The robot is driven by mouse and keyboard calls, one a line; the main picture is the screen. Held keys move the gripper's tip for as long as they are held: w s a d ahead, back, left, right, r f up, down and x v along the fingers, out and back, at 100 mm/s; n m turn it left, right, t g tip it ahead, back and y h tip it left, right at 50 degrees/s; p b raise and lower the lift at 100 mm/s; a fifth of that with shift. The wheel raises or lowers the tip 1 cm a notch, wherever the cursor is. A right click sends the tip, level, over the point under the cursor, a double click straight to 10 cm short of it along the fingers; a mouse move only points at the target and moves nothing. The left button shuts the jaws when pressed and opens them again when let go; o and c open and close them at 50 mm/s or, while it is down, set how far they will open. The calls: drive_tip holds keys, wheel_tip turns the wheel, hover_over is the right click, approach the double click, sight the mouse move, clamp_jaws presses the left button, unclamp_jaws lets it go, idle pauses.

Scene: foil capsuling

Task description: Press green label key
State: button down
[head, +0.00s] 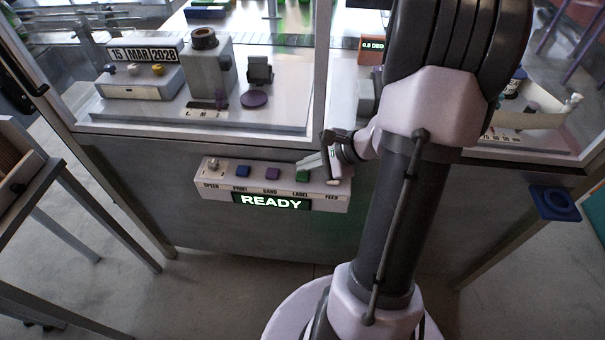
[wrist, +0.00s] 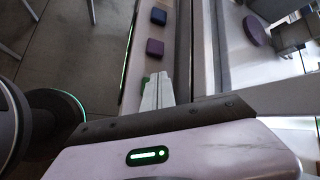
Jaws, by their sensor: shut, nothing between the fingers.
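The green LABEL key (head: 303,175) sits on the pale control box (head: 222,189) on the front of the machine, right of the purple key. In the wrist view only a sliver of the green key (wrist: 145,80) shows beside the fingers. My gripper (head: 312,163) is shut and empty, with its fingertips right over or at the green key. I cannot tell whether they touch it. In the wrist view the shut fingers (wrist: 158,88) point along the row of keys.
The purple BAND key (head: 272,173) and blue PRINT key (head: 242,171) are left of the green key. A SPEED knob (head: 213,165) is at the far left. The display (head: 271,202) reads READY. A glazed cabinet frame rises behind the box.

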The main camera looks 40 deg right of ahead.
sight(306, 176)
idle(0.3)
drive_tip(key=shift+f+b, duration=0.45)
drive_tip(key=shift+b, duration=0.2)
drive_tip(key=shift+f+b, duration=0.5)
drive_tip(key=shift+b, duration=0.05)
idle(0.4)
idle(0.4)
drive_tip(key=shift+r+p, duration=0.65)
drive_tip(key=shift+r, duration=0.3)
wheel_tip(306, 176, up, 5)
drive_tip(key=p, duration=0.3)
drive_tip(key=shift+r+p, duration=0.1)
drive_tip(key=shift+p, duration=0.3)
